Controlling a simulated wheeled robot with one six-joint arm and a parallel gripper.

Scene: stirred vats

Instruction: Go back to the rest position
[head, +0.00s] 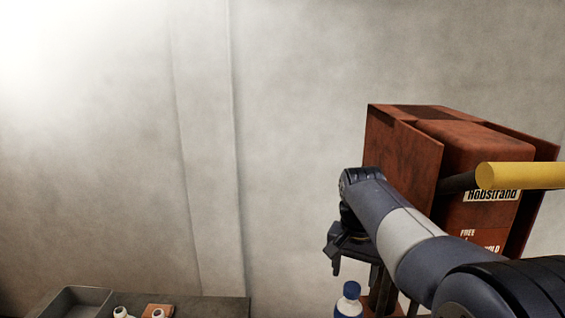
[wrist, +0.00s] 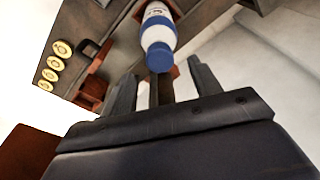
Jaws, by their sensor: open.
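My gripper (head: 353,272) hangs from my bent arm in front of the red-brown machine, right of the middle of the head view. Its fingers point down and are apart, with nothing seen held between them. A white bottle with a blue cap (head: 348,301) stands just below the gripper, cut off by the lower edge. In the wrist view, my gripper (wrist: 161,82) shows two spread fingers, and the bottle (wrist: 160,42) lies beyond them, cap towards me. I cannot tell the exact gap between bottle and fingers.
A rusty red housing marked "Hobstrand" (head: 474,150) stands behind my arm, with a yellow-gripped lever (head: 520,176) sticking out. Round yellowish dials (wrist: 54,66) show in the wrist view. The wall's left side is clear.

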